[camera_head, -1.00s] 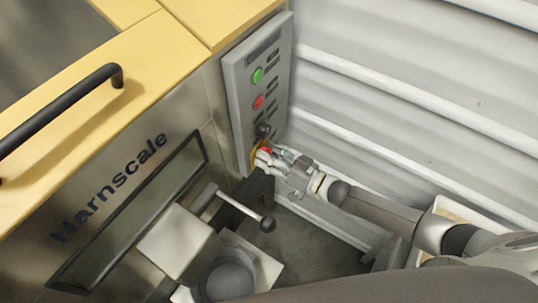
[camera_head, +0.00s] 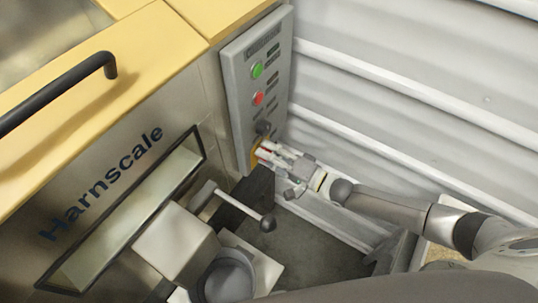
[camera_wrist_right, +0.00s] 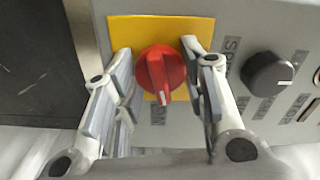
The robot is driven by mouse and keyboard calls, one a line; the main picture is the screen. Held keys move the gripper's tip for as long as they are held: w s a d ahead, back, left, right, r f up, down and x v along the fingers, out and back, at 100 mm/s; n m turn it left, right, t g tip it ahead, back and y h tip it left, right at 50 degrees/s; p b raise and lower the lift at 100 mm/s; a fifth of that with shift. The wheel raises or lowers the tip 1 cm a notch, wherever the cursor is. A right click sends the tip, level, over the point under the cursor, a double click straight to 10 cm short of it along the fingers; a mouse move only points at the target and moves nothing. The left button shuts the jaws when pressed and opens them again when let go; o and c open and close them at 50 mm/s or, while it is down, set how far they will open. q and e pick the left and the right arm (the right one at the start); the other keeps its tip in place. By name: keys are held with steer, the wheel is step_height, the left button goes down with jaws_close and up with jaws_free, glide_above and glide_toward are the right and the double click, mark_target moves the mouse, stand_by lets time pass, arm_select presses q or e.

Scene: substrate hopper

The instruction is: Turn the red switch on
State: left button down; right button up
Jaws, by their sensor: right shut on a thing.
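The red switch (camera_wrist_right: 160,75) is a round rotary knob on a yellow plate (camera_wrist_right: 120,30), low on the grey control panel (camera_head: 238,100). In the right wrist view its white mark points down and slightly right. My right gripper (camera_head: 264,150) is at the switch, its fingers on both sides of the knob, shut on it. In the head view the fingers hide most of the knob and leave a bit of red showing. My left gripper is not in view.
A black knob (camera_wrist_right: 270,73) sits beside the yellow plate. Green (camera_head: 257,70) and red (camera_head: 258,98) buttons are higher on the panel. A lever with a dark ball (camera_head: 267,223) stands out from the machine below. A corrugated wall (camera_head: 420,90) closes the right side.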

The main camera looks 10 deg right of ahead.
steer(key=shift+m+b, duration=0.4)
steer(key=shift+m, duration=0.8)
steer(key=o, duration=1)
steer(key=shift+o, duration=0.2)
steer(key=v, duration=1.2)
